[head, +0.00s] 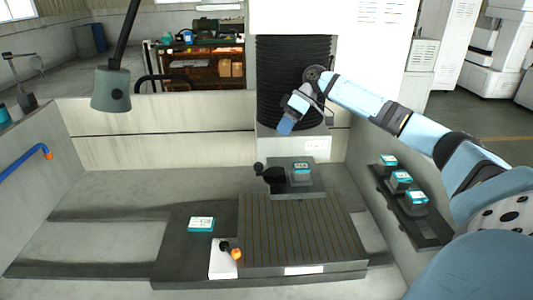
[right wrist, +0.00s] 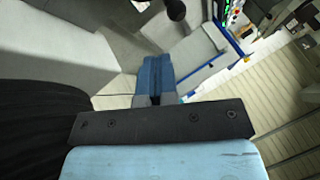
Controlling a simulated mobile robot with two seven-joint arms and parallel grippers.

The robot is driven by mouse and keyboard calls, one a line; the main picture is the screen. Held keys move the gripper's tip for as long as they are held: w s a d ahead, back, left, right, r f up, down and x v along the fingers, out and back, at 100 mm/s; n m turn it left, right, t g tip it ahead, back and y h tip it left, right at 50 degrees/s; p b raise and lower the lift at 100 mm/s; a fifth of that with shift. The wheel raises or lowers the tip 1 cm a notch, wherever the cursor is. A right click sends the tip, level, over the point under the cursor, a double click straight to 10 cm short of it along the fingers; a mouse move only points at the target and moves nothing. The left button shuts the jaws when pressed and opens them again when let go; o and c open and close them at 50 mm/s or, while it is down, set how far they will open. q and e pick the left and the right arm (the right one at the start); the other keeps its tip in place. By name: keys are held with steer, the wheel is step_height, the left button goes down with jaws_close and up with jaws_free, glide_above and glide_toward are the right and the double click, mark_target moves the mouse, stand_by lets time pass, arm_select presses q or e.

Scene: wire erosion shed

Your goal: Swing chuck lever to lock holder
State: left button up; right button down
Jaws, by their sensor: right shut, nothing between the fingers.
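The chuck (head: 305,186) is a dark block on a raised plate behind the slotted table. A grey holder with a teal label (head: 301,168) sits on it. The black chuck lever (head: 272,176) sticks out to the left of the holder and ends in a round knob (head: 258,167). My right gripper (head: 284,128) is above and behind the chuck, in front of the black bellows, and apart from the lever. Its blue fingers (right wrist: 154,78) are together and empty in the right wrist view. My left gripper is not in view.
Black bellows (head: 285,80) hang close behind my right gripper. The slotted table (head: 300,230) carries a white pad with an orange-tipped item (head: 236,253). A teal-labelled box (head: 201,223) lies to its left. A rack (head: 435,236) with several holders lines the right wall. A lamp (head: 111,88) hangs at left.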

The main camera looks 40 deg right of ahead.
mark_target(271, 173)
steer(key=p+x, duration=0.2)
steer(key=x, duration=0.7)
steer(key=shift+a+f, duration=0.2)
steer(key=shift+a, duration=0.05)
steer(key=shift+a+f, duration=0.1)
steer(key=shift+f, duration=0.1)
